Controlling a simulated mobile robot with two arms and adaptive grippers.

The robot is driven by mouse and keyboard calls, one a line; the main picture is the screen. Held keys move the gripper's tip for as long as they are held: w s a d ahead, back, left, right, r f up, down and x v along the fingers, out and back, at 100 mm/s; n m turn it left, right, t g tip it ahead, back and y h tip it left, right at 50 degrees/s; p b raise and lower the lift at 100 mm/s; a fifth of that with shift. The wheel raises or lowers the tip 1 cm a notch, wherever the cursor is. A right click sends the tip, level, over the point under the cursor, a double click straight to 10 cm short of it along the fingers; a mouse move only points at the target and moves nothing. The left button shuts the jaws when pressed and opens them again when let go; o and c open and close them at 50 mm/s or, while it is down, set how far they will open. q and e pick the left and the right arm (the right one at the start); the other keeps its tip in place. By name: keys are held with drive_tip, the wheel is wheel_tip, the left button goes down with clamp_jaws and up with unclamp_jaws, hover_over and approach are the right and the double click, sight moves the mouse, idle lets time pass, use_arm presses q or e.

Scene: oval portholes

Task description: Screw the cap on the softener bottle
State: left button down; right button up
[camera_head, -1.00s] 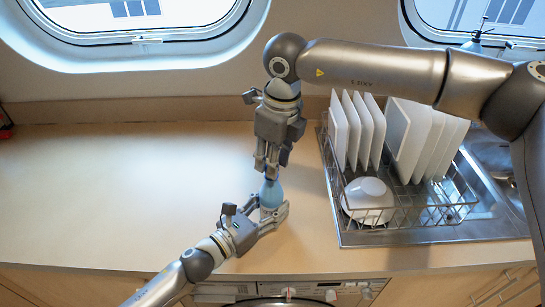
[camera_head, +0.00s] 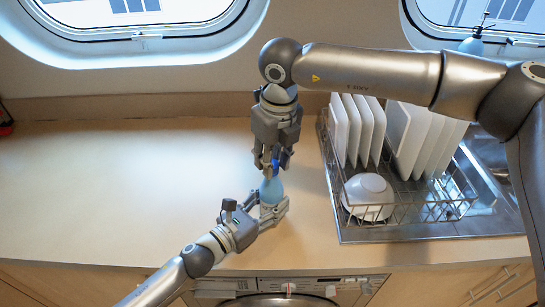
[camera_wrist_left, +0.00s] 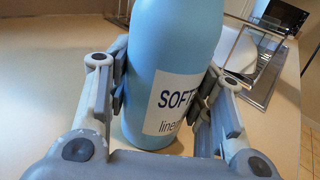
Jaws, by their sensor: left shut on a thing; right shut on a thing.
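The light blue softener bottle (camera_head: 271,190) stands upright on the wooden counter, near its front edge. My left gripper (camera_head: 268,212) is shut around its lower body; the left wrist view shows the fingers on both sides of the bottle (camera_wrist_left: 172,60) and its white label. My right gripper (camera_head: 272,163) points down from above and is shut on the dark blue cap (camera_head: 275,167) at the bottle's top. The fingers hide most of the cap, so I cannot tell how it sits on the neck.
A wire dish rack (camera_head: 408,215) with white plates (camera_head: 409,135) and a bowl (camera_head: 367,190) stands close on the right, by the sink. A washing machine (camera_head: 290,289) is below the counter front. The counter (camera_head: 120,190) is clear on the left.

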drive_tip(key=m, duration=0.7)
drive_tip(key=shift+a+h, duration=0.1)
drive_tip(key=shift+h, duration=0.3)
drive_tip(key=m, duration=0.4)
drive_tip(key=shift+m+h, duration=0.3)
drive_tip(key=shift+m, duration=0.1)
drive_tip(key=m, duration=0.3)
drive_tip(key=shift+w, duration=0.1)
drive_tip(key=m, duration=0.6)
drive_tip(key=shift+a+g+h, duration=0.1)
drive_tip(key=shift+g+h, duration=0.2)
drive_tip(key=m, duration=0.3)
drive_tip(key=shift+w+m+g, duration=0.1)
drive_tip(key=shift+m+g, duration=0.2)
drive_tip(key=shift+m, duration=0.1)
drive_tip(key=m, duration=0.4)
drive_tip(key=o, duration=0.6)
drive_tip(key=shift+r, duration=0.1)
